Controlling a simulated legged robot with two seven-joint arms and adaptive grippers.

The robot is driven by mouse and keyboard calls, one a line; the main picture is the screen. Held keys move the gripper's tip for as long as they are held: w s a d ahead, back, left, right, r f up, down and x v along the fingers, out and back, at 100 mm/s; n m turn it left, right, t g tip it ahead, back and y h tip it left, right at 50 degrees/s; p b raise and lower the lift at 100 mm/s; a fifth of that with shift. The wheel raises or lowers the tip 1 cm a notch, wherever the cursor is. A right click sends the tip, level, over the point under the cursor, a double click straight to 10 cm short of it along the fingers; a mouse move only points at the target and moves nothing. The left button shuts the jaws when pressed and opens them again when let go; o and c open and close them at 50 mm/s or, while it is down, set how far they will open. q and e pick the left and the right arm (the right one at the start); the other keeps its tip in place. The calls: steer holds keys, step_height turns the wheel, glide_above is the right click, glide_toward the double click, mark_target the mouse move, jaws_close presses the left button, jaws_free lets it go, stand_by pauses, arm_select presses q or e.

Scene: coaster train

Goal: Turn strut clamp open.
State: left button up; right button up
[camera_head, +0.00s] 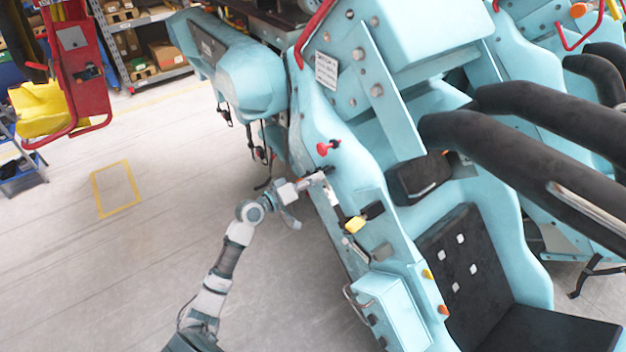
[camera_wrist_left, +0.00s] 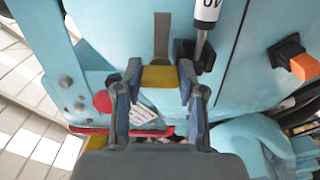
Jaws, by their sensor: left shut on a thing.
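My left gripper (camera_head: 322,173) reaches the side of the light blue coaster car (camera_head: 345,165) in the head view. In the left wrist view its fingers (camera_wrist_left: 160,95) are shut on a yellow grip piece (camera_wrist_left: 158,78), which seems to be the strut clamp's handle. A flat grey bar (camera_wrist_left: 162,40) runs up from the grip. Beside it, a white strut (camera_wrist_left: 208,12) with dark lettering stands at a black bracket (camera_wrist_left: 184,52). In the head view the gripper and arm hide most of the clamp. My right gripper is not in view.
A red knob (camera_head: 325,148) sits on the car just above the gripper; a yellow-tipped black part (camera_head: 355,224) sits below it. Black restraint bars (camera_head: 530,135) and a seat (camera_head: 470,255) lie to the right. The floor (camera_head: 110,260) at left is clear.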

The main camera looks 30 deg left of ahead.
arm_select(q)
steer(key=o, duration=1.1)
steer(key=shift+a+r, duration=0.15)
steer(key=shift+r, duration=0.05)
steer(key=shift+o, duration=0.2)
steer(key=shift+a+f, duration=0.1)
steer(key=shift+f, duration=0.05)
steer(key=v, duration=1.2)
steer(key=shift+f, duration=0.15)
